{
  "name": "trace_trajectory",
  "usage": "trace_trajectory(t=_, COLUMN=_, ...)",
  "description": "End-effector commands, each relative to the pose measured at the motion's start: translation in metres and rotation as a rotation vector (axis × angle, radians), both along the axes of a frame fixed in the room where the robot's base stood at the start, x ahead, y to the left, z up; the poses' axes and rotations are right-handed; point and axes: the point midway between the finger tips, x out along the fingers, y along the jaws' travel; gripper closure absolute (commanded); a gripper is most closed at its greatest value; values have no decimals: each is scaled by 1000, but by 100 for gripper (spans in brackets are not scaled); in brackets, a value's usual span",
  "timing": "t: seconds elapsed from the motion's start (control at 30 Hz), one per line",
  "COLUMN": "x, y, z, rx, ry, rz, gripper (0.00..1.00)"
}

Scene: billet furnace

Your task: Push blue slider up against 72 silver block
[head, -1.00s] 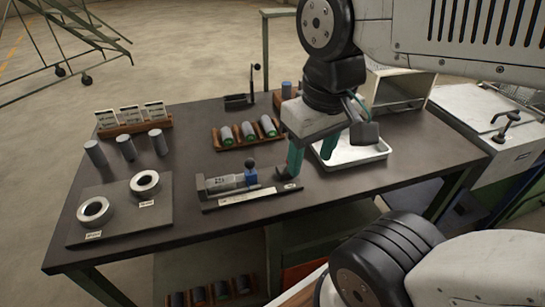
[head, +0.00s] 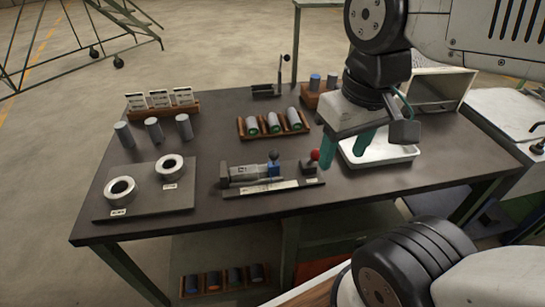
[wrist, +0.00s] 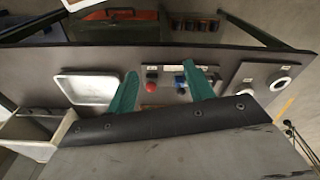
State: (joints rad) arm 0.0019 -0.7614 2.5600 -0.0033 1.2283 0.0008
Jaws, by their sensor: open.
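The blue slider (head: 273,170) with its dark blue knob sits on a low rail fixture on the table. The silver block (head: 240,175) lies on the same rail, directly left of it. They look very close or touching; I cannot tell which. In the wrist view the blue slider (wrist: 180,80) shows between the fingers, and the silver block is partly hidden behind the right finger. My gripper (head: 347,148) is open and empty, above and right of the rail. Its fingers (wrist: 164,90) also show in the wrist view.
A red knob (head: 314,155) stands at the rail's right end, near my left finger. A white tray (head: 380,158) lies under and right of my gripper. A rack of green-ended cylinders (head: 273,123) is behind the rail. A plate with two rings (head: 148,195) is left.

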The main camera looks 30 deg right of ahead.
Motion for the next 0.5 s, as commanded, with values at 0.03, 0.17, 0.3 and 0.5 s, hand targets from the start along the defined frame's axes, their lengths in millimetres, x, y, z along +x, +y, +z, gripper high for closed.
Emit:
trace_trajectory(t=0.03, x=0, y=0, z=0, rx=0, ry=0, rz=0, gripper=48)
trace_trajectory(t=0.17, x=0, y=0, z=0, rx=0, ry=0, rz=0, gripper=48)
trace_trajectory(t=0.3, x=0, y=0, z=0, rx=0, ry=0, rz=0, gripper=48)
trace_trajectory(t=0.5, x=3, y=2, z=-6, rx=0, ry=33, rz=9, gripper=53)
